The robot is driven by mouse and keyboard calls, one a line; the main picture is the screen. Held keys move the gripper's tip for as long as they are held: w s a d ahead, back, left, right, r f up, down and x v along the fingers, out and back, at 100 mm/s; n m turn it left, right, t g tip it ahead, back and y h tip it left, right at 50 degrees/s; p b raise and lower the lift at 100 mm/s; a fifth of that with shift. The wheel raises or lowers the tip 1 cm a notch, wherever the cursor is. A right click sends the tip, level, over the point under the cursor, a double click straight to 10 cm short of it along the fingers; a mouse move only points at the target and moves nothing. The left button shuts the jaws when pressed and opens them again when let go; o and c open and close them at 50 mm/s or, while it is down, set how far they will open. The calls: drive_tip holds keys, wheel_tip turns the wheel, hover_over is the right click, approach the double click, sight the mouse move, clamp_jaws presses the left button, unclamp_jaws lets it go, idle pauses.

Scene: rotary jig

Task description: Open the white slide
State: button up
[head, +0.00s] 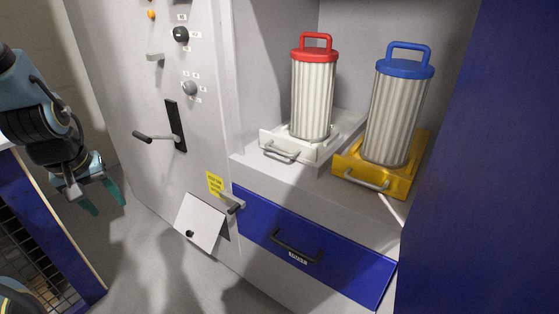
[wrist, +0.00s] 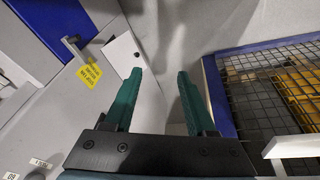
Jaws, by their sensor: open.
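The white slide (head: 272,149) is a shallow white tray with a grey bar handle (head: 282,155) on its front, at the left of the recess shelf in the head view. A ribbed white cartridge (head: 312,98) with a red cap and red loop handle stands on it. My gripper (head: 103,206) is at the far left of the head view, well apart from the slide, pointing down. Its two green fingers are apart with nothing between them, as the wrist view (wrist: 161,78) also shows. The slide does not show in the wrist view.
A yellow slide (head: 345,177) with a blue-capped cartridge (head: 397,115) stands right of the white one. Below is a blue drawer (head: 340,262). A black lever (head: 150,136) and a white hinged flap (head: 203,222) jut from the panel. A mesh-topped blue cart (wrist: 215,100) is near my gripper.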

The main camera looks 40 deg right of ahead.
drive_tip(key=d+f+h+b, duration=0.1)
drive_tip(key=d+f, duration=0.1)
drive_tip(key=d, duration=0.1)
drive_tip(key=d+f+h+b, duration=0.1)
drive_tip(key=d+f, duration=0.2)
drive_tip(key=d+f+b, duration=0.1)
drive_tip(key=d+f, duration=0.1)
drive_tip(key=d, duration=0.2)
drive_tip(key=shift+w+d+f+h, duration=0.1)
drive_tip(key=shift+w+f+h, duration=0.15)
drive_tip(key=shift+h, duration=0.15)
drive_tip(key=shift+c, duration=0.7)
drive_tip(key=n+t+h+b, duration=0.1)
drive_tip(key=n+h+b, duration=0.4)
drive_tip(key=h+b, duration=0.45)
approach(278, 152)
drive_tip(key=f+h+p, duration=0.1)
drive_tip(key=x, duration=1)
drive_tip(key=shift+w+d, duration=0.1)
drive_tip(key=shift+w, duration=0.15)
drive_tip(key=shift+f, duration=0.1)
clamp_jaws()
